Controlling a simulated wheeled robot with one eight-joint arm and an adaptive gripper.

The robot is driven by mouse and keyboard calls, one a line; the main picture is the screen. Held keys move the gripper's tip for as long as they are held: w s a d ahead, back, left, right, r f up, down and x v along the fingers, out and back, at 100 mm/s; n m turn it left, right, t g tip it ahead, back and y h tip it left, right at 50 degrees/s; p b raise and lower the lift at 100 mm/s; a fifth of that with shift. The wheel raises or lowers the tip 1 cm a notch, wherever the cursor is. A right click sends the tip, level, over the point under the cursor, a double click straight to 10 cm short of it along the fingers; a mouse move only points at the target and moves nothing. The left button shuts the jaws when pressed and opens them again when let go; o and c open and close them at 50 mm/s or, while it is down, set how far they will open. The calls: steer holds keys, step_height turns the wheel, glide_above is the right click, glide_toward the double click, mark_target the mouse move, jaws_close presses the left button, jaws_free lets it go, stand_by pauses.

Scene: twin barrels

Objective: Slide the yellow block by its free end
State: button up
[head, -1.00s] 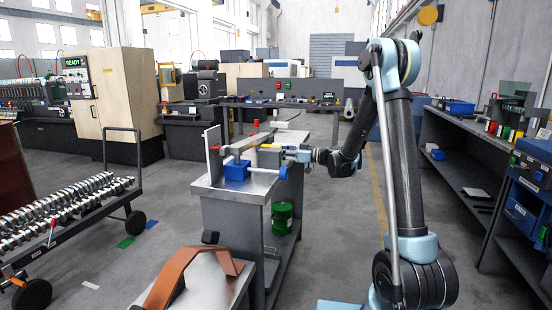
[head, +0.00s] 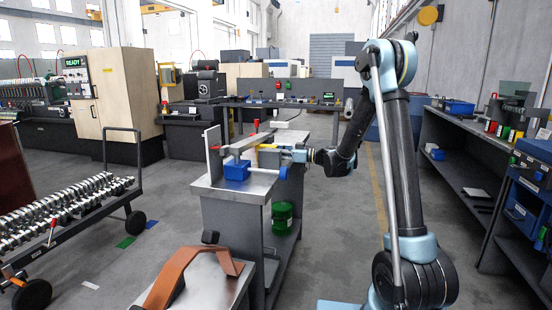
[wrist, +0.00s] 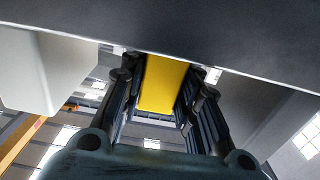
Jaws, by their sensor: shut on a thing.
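The yellow block (wrist: 163,84) sits between the two dark fingers of my gripper (wrist: 165,105) in the wrist view. The fingers are shut on its sides. Its far end runs up to a wide grey bar (wrist: 170,45), and whether it continues behind the bar is hidden. In the head view my gripper (head: 284,157) is at the fixture on the metal bench (head: 256,188), reaching in from the right. Only a small yellowish patch shows there, mostly hidden by the fixture and the gripper.
A green drum (head: 282,217) is on the shelf below. An orange bracket (head: 185,274) lies on a nearer table.

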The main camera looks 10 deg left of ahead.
steer(key=shift+a, duration=0.9)
stand_by(0.3)
steer(key=o, duration=1.1)
steer(key=shift+f, duration=0.1)
steer(key=d, duration=1.1)
steer(key=s+d+f+m+h, duration=0.1)
steer(key=s+d+m+h, duration=0.4)
steer(key=s, duration=0.4)
steer(key=s+d+f+m+h, duration=0.1)
steer(key=s+d+m+h, duration=0.2)
steer(key=s+d, duration=0.6)
steer(key=s+d+f+m+h, duration=0.3)
steer(key=s+d, duration=0.3)
steer(key=s, duration=0.1)
steer(key=s+d+f+m+h, duration=0.3)
steer(key=s+d+f, duration=0.1)
steer(key=s+d, duration=0.3)
steer(key=s+d+f+m+t+h, duration=0.1)
steer(key=s+d+f+m+h, duration=0.1)
steer(key=s+d+f+h, duration=0.2)
steer(key=shift+s+d+f+m, duration=0.15)
steer(key=shift+s+d, duration=0.3)
steer(key=shift+s, duration=0.25)
steer(key=shift+s+d+m, duration=0.1)
steer(key=shift+s+d, duration=0.35)
steer(key=shift+s, duration=0.2)
steer(key=shift+s+d+f+m, duration=0.15)
steer(key=shift+s+d, duration=0.3)
steer(key=shift+s, duration=0.25)
